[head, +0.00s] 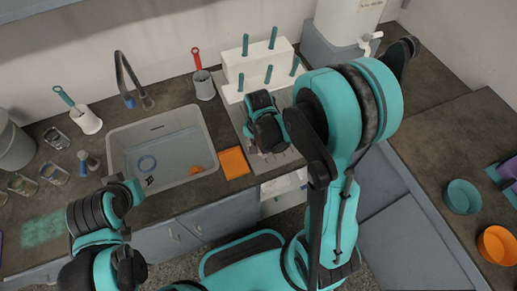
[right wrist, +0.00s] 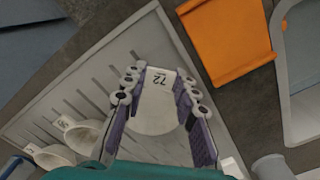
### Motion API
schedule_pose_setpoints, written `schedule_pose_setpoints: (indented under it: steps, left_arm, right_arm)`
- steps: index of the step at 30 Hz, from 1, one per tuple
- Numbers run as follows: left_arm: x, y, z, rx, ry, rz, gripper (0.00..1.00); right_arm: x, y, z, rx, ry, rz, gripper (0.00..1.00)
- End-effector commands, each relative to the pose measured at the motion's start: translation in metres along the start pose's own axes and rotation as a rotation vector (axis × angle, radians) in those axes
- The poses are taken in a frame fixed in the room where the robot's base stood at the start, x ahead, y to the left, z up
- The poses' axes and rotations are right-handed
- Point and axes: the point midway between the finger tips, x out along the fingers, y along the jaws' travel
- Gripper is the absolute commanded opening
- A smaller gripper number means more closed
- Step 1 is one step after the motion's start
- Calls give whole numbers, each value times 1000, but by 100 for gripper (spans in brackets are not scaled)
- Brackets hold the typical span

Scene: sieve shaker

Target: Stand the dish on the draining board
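The dish (right wrist: 155,108) is white with a dark 72 on it. In the right wrist view it sits between the two fingers of my right gripper (right wrist: 161,82), which appear closed against its sides. Behind it lies the grey ribbed draining board (right wrist: 88,85); I cannot tell whether the dish touches it. In the head view my right gripper (head: 268,132) is over the draining board (head: 236,112), right of the sink, and hides the dish. My left arm is at lower left, its gripper (head: 118,183) near the sink's front left corner; its fingers are not clear.
Two white cups or dishes (right wrist: 84,136) are on the board in the wrist view. A white rack with teal pegs (head: 258,62) stands behind. An orange cloth (head: 234,163) lies between board and sink (head: 160,190). A holder with a red-handled brush (head: 204,85) is left of the board.

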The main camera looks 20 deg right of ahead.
Motion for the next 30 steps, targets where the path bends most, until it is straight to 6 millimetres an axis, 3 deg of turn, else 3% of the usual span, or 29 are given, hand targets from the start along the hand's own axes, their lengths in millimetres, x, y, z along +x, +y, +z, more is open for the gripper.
schedule_pose_setpoints:
  steps: [1, 2, 14, 30]
  left_arm:
    - [0, 0, 0, 0, 0, 0, 42]
    - [0, 0, 0, 0, 0, 0, 42]
    - [-5, 0, -3, 0, 0, 0, 42]
    - [-38, 0, -27, 0, 0, 0, 42]
  right_arm:
    - [0, 0, 0, 0, 0, 0, 41]
    - [0, 0, 0, 0, 0, 0, 49]
    - [-6, 0, 0, 0, 0, 0, 49]
    - [-111, 0, 0, 0, 0, 0, 49]
